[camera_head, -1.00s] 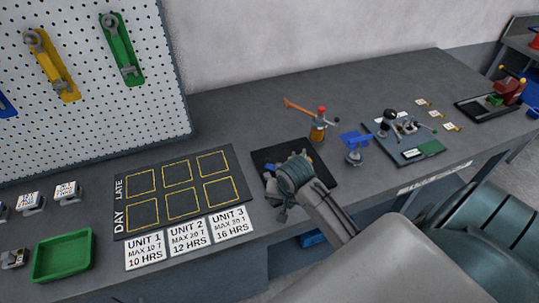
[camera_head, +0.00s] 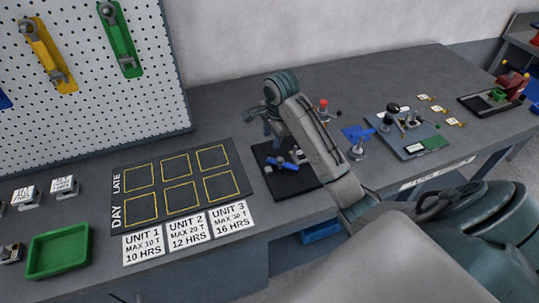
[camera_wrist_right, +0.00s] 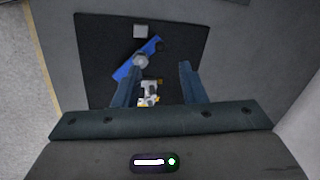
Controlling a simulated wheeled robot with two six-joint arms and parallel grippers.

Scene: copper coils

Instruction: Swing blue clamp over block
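The blue clamp (camera_head: 283,163) lies low over a black mat (camera_head: 276,188) on the bench. In the right wrist view the blue clamp (camera_wrist_right: 137,60) is a slanted bar with a grey round knob on it. A small pale square block (camera_wrist_right: 140,31) sits near the bar's upper edge, apart from its middle. A white and yellowish part (camera_wrist_right: 149,92) shows between the fingers. My right gripper (camera_head: 272,134) is above the mat; in the wrist view its fingers (camera_wrist_right: 158,72) are apart with no clear grip on anything. My left gripper is not in view.
A red-topped device (camera_head: 323,108) stands partly behind my right arm. A blue stand (camera_head: 357,141) and a plate of small fittings (camera_head: 408,130) are to the right. A grid board (camera_head: 150,208) and green tray (camera_head: 59,252) lie left. The back of the bench is mostly clear.

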